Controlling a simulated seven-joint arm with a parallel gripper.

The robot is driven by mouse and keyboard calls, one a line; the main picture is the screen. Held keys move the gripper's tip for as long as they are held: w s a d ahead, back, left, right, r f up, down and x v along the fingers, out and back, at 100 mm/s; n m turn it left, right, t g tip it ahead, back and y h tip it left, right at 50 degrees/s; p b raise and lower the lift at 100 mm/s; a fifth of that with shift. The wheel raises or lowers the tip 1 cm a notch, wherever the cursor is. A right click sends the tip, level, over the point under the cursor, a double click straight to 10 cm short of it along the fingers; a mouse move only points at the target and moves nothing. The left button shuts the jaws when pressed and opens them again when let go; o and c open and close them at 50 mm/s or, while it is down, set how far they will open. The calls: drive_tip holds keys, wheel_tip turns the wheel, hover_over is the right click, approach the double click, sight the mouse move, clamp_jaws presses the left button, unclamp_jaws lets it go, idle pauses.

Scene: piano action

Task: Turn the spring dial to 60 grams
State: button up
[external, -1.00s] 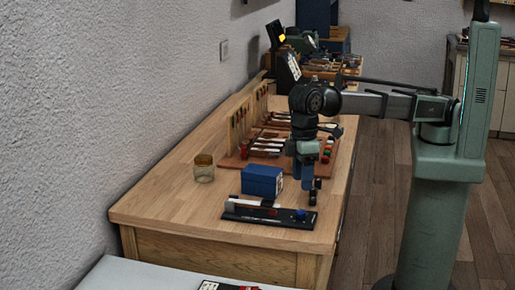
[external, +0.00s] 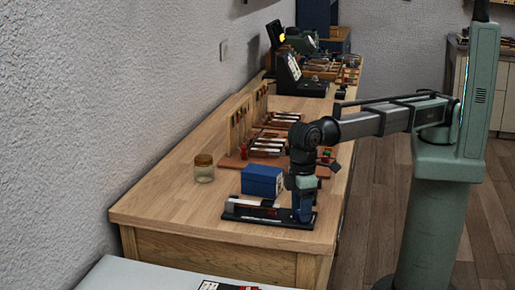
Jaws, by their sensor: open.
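A low black gauge base (external: 240,216) with a white and dark red part (external: 256,206) on top lies near the front edge of the wooden bench. A small round blue knob, which looks like the dial, showed at its right end earlier and is now hidden behind my gripper. My gripper (external: 303,217) is open and points down at that right end of the base. I cannot tell whether its fingers touch the knob or stand around it. Any scale marks are too small to read.
A blue box (external: 262,181) stands close behind the base, left of my gripper. A glass jar (external: 203,168) with a brown lid stands further left. The bench's front-left surface (external: 165,205) is clear.

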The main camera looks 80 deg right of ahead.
drive_tip(key=shift+c, duration=0.5)
drive_tip(key=c, duration=1)
drive_tip(key=shift+o, duration=0.2)
drive_tip(key=n, duration=0.4)
drive_tip(key=shift+n, duration=0.4)
drive_tip(key=n, duration=0.4)
drive_tip(key=shift+n, duration=0.3)
drive_tip(key=n, duration=0.4)
drive_tip(key=shift+n, duration=2.1)
